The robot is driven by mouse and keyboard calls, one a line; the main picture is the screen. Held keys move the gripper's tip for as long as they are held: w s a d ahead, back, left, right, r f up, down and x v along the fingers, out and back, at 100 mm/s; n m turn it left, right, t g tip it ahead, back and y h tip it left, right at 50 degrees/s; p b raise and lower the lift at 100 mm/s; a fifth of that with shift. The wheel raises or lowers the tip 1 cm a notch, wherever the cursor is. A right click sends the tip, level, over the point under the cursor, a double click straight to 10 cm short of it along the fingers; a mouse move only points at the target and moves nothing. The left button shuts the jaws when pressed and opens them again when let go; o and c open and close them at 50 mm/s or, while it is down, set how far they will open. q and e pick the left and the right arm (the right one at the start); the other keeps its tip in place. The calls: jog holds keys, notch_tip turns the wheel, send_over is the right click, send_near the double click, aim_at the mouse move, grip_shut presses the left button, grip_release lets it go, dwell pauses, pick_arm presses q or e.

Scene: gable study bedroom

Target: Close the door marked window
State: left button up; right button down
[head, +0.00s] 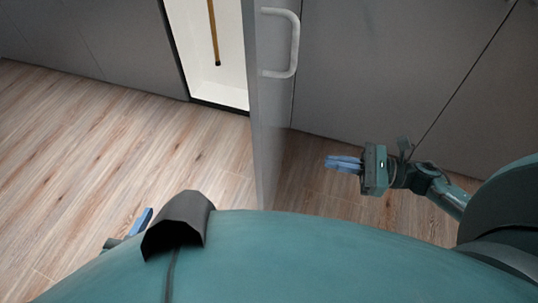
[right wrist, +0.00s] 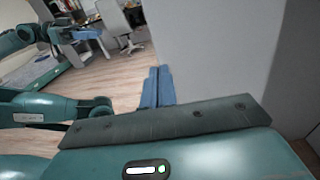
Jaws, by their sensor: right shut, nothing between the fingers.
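The grey door (head: 268,120) stands open in the head view, seen almost edge-on. Its pale bar handle (head: 294,45) is on its right side. No window mark can be read on it. My right gripper (head: 343,163) is to the right of the door, apart from it, with its fingers pointing left towards it. Its blue fingers are together and empty; they also show in the right wrist view (right wrist: 157,88), beside a grey panel (right wrist: 205,50) that looks like the door. My left gripper (head: 140,222) shows only as a blue finger at the lower left, mostly hidden behind my body.
Left of the door is an opening with a white interior (head: 220,80), where a brown rod (head: 213,35) hangs. Grey fronts (head: 90,45) line the wall on both sides. The wooden floor (head: 100,140) is clear at the left. A desk chair (right wrist: 115,22) stands farther off.

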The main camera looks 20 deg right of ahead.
aim_at(262, 150)
jog(key=x, duration=1.4)
jog(key=shift+s+p, duration=0.1)
jog(key=shift+p, duration=0.2)
jog(key=shift+a, duration=0.1)
